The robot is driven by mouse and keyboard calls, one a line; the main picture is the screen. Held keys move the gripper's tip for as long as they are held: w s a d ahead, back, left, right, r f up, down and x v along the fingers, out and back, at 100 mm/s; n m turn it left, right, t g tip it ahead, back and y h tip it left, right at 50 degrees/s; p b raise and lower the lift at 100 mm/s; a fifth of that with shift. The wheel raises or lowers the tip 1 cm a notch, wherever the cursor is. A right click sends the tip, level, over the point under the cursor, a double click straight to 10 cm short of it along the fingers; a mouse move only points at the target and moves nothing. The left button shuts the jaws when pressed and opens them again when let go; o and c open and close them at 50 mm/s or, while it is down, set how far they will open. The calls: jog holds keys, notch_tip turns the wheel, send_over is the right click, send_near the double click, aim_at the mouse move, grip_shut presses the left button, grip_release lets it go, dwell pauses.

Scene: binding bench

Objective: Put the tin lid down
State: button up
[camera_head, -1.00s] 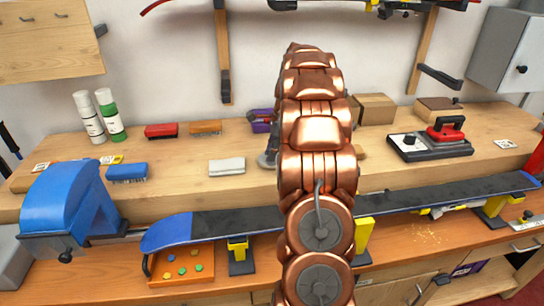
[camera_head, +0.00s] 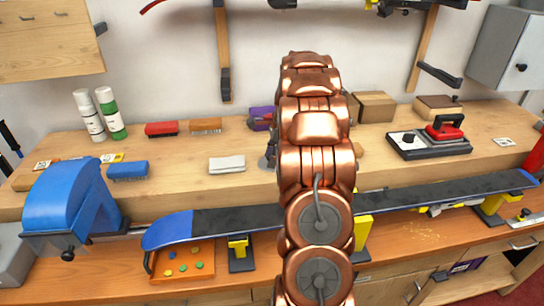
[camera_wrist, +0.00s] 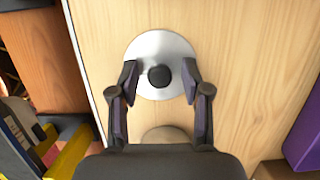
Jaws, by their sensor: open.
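The tin lid (camera_wrist: 146,49) is a round silver disc with a black knob (camera_wrist: 159,76), seen from above in the wrist view. It appears to lie flat on the pale wooden bench top (camera_wrist: 240,60). My gripper (camera_wrist: 160,80) is open, with one finger on each side of the knob and a clear gap to it on both sides. The fingertips overlap the lid's lower left and right edges; I cannot tell whether they touch it.
A round beige object (camera_wrist: 167,135) lies just below the lid in the wrist view, partly covered by my gripper. A purple box (camera_wrist: 306,135) is at right.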

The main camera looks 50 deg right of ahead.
jog(key=b+v, duration=0.2)
jog(key=v, duration=1)
jog(key=shift+r+b, duration=0.15)
jog(key=shift+b, duration=0.2)
jog(key=s+a+n+g, duration=0.15)
jog(key=a+n, duration=0.25)
jog(key=a, duration=0.6)
jog(key=s+a+n, duration=0.3)
jog(key=a+n, duration=0.2)
jog(key=a, duration=0.4)
jog(key=s+a+n+g, duration=0.15)
jog(key=a+n, duration=0.25)
jog(key=a, duration=0.6)
jog(key=s+a+f+n, duration=0.2)
jog(key=s+a+n, duration=0.1)
jog(key=s, duration=0.4)
jog(key=s+a+f+n+h, duration=0.1)
jog(key=s+a+f+n, duration=0.2)
jog(key=s, duration=0.4)
jog(key=s+a+f+n+h, duration=0.1)
jog(key=s+a+f+n, duration=0.2)
jog(key=s+a+n, duration=0.2)
jog(key=s+n, duration=0.1)
jog(key=s, duration=0.2)
jog(key=shift+g, duration=0.3)
jog(key=shift+f, duration=0.1)
